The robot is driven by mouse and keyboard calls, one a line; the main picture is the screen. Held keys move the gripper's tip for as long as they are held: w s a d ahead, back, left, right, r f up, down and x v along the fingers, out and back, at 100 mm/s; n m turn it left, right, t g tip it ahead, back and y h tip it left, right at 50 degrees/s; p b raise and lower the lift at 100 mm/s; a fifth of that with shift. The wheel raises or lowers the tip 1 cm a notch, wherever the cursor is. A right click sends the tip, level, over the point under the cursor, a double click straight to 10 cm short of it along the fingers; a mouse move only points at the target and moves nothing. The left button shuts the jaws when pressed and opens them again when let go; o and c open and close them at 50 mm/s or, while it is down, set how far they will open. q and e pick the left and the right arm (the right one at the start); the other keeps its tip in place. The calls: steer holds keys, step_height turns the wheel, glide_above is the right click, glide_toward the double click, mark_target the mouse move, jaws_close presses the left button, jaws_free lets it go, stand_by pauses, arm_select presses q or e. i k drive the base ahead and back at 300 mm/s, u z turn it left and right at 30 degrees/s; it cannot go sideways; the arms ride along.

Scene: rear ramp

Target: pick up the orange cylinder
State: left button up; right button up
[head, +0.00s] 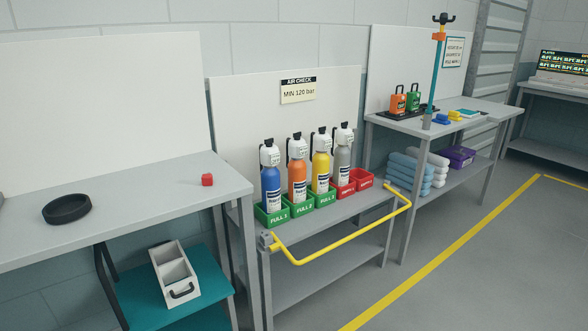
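The orange cylinder (297,184) stands upright in a green holder marked FULL 2 (304,209), on the middle grey bench. It has a white and black valve top and a dark label band. A blue cylinder (270,188) stands to its left and a yellow cylinder (320,173) to its right. A grey cylinder (342,158) stands at the right end of the row. Neither of my grippers shows in the head view.
A yellow rail (345,243) runs along the bench front. Open floor (480,270) lies at the right.

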mark_target(296, 149)
steer(key=u, duration=0.75)
steer(key=i, duration=0.95)
steer(key=u, duration=0.4)
